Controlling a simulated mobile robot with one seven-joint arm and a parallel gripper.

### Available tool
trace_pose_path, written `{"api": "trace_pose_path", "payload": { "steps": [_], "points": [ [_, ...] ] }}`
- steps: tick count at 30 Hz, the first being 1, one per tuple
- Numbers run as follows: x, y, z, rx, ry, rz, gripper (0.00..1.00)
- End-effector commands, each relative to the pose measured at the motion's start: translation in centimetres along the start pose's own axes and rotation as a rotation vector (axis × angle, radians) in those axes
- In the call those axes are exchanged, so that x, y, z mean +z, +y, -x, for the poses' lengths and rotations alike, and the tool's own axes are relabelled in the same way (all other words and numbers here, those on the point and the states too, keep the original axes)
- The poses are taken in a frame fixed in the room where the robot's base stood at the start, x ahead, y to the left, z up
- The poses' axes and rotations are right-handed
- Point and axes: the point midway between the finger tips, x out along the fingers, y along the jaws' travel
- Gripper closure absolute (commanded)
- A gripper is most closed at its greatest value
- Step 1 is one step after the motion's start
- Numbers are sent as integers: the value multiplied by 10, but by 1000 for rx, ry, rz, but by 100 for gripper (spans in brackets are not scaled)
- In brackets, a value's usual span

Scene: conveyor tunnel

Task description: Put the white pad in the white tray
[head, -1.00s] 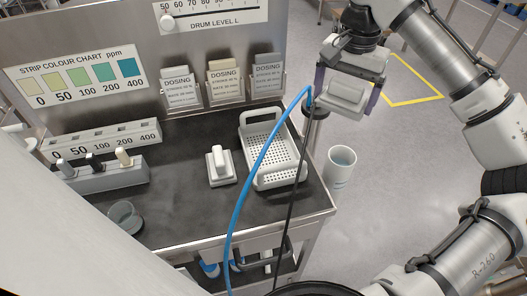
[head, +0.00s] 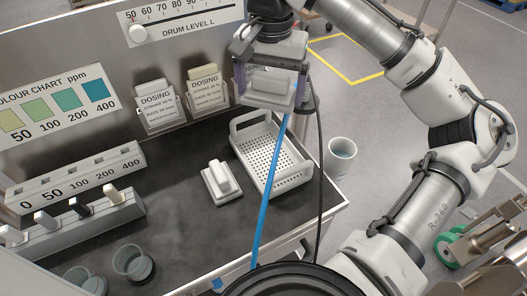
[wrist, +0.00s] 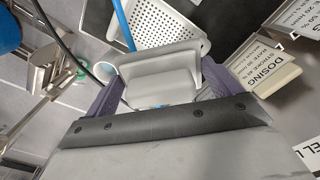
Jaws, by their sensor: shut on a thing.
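My gripper (head: 269,90) is shut on a white pad (head: 268,101) with a raised block and holds it in the air, in front of the back panel and above the far end of the white tray (head: 301,181). In the wrist view the pad (wrist: 160,84) sits between the purple fingers. The white tray (wrist: 140,43) shows beyond it there. The tray is a perforated basket with raised end handles, standing on the dark bench top, and looks empty where visible.
A similar white block on a square base (head: 221,182) stands left of the tray. Dosing cards (head: 207,90) line the back panel, one partly hidden by my gripper. A blue cable (head: 268,190) crosses the tray in view. A white cup (head: 341,158) appears right of the bench edge.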

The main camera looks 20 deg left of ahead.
Motion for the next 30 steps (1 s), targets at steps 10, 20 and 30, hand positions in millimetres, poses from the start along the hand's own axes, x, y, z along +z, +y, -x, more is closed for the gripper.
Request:
{"api": "trace_pose_path", "payload": {
  "steps": [10, 20, 30],
  "points": [
    [1, 1, -92, 0, -4, -1, 37],
    [0, 0, -144, 0, -2, 0, 37],
    [0, 0, -182, -1, -1, 0, 37]
  ]
}}
